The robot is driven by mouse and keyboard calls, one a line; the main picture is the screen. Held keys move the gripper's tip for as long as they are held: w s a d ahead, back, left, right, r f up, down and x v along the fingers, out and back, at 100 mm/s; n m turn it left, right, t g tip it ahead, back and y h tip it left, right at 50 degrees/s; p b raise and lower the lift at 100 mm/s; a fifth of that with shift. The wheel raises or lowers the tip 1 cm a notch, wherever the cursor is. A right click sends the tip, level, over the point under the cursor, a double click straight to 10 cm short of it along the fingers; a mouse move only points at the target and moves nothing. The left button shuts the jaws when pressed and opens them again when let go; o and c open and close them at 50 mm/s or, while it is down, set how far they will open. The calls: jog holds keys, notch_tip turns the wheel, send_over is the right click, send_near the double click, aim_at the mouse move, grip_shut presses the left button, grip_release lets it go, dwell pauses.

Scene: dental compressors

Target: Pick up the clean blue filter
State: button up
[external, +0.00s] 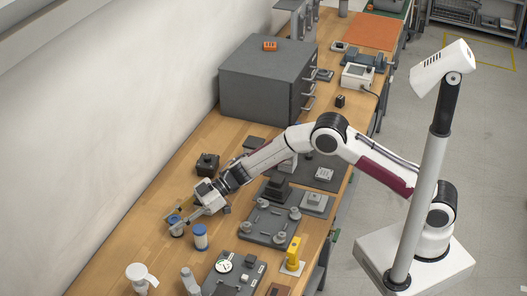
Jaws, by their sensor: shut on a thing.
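My gripper (177,226) is low over the wooden bench, near its wall side, reaching toward the lower left. It is shut on a small blue-topped filter (174,219), which is mostly hidden by the fingers. I cannot tell from this view whether either filter is clean or used, or whether the held one is clear of the bench.
A dark block (207,164) stands behind my gripper. A grey plate with round fittings (262,238) lies to the right. White parts (140,277) and a dark gauge panel (232,274) are at the front. A grey drawer cabinet (262,85) stands farther back. Bare wood lies left of the gripper.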

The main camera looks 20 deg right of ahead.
aim_at(174, 219)
jog(key=shift+r, duration=5)
